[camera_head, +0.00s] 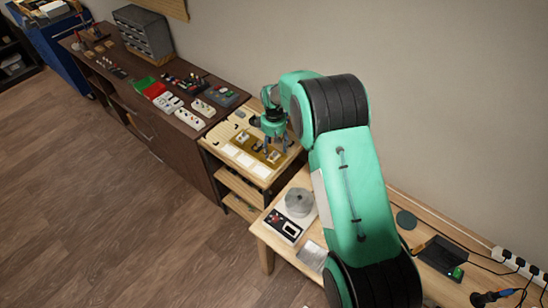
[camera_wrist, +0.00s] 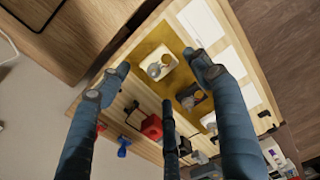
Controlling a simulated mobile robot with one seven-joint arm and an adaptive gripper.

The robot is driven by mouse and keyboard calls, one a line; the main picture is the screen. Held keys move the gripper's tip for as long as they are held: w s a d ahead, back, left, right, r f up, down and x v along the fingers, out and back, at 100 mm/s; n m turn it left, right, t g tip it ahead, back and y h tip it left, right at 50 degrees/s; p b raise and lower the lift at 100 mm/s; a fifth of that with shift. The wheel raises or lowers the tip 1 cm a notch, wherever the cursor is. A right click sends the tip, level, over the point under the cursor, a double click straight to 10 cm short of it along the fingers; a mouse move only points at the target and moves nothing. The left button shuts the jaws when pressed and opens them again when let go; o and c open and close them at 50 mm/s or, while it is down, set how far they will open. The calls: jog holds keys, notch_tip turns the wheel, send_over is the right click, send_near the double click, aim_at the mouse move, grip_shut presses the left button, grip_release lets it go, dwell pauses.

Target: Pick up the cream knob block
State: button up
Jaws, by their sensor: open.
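The cream knob block (camera_wrist: 157,63) is a pale square with a grey and a yellowish round part on top. It lies on the gold mat (camera_wrist: 146,48) in the wrist view. In the head view the mat (camera_head: 236,150) lies on the light wooden worktop, and a pale block on it is too small to identify. My gripper (camera_wrist: 165,80) has three blue fingers spread apart with nothing between them. In the wrist view the cream block appears between the left and right fingertips, beyond the middle one. My gripper (camera_head: 276,147) points down over the mat's right part in the head view.
A dark block (camera_wrist: 189,96) with a round top lies near the cream one. A red block (camera_wrist: 152,127) and a blue item (camera_wrist: 123,146) lie further off. White cards (camera_wrist: 201,22) lie along the mat. A dark cabinet (camera_head: 165,128) with parts adjoins at left; a wall stands behind.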

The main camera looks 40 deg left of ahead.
aim_at(274, 155)
jog(key=shift+w+f+p, duration=0.1)
jog(key=shift+f+p, duration=0.2)
jog(key=shift+f, duration=2.3)
jog(key=c, duration=1.3)
